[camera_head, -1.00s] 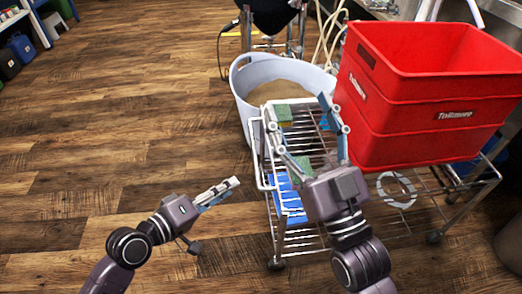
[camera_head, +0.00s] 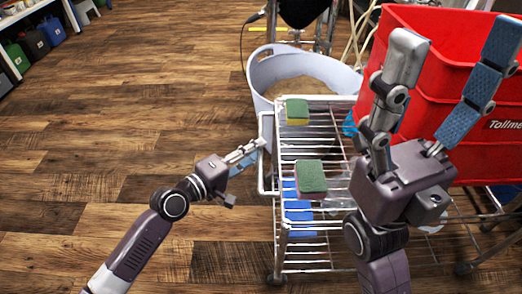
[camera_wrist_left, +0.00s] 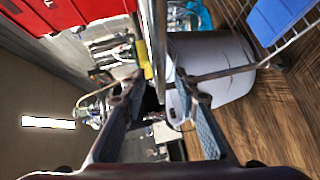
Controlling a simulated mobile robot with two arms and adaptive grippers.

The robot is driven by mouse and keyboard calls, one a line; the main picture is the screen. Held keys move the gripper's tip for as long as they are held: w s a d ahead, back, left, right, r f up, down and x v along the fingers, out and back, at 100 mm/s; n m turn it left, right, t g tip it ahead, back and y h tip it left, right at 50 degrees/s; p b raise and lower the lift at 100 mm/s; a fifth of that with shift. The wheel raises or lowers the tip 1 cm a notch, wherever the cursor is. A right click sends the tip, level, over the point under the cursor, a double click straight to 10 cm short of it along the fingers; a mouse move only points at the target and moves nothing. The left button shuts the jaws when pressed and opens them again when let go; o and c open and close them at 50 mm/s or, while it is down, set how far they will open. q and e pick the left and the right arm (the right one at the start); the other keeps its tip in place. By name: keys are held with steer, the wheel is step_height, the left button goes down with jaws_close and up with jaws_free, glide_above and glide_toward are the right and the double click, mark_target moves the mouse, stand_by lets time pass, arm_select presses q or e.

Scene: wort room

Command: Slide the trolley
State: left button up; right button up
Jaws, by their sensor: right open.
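The trolley is a silver wire-rack cart (camera_head: 322,135) in the middle of the head view, with a looped handle bar (camera_head: 263,165) at its left end. My left gripper (camera_head: 258,150) is right at that handle. In the left wrist view the open fingers (camera_wrist_left: 155,92) straddle a metal bar (camera_wrist_left: 158,45), with gaps beside it; contact cannot be told. My right gripper (camera_head: 455,55) is open, raised above the trolley's right part, with its fingers pointing up in the picture and nothing between them.
A white tub (camera_head: 268,72) stands behind the trolley, and a red crate (camera_head: 470,130) on the right. The wooden floor at left (camera_head: 120,110) is clear.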

arm_select(q)
steer(key=shift+x, duration=1.2)
jaws_close()
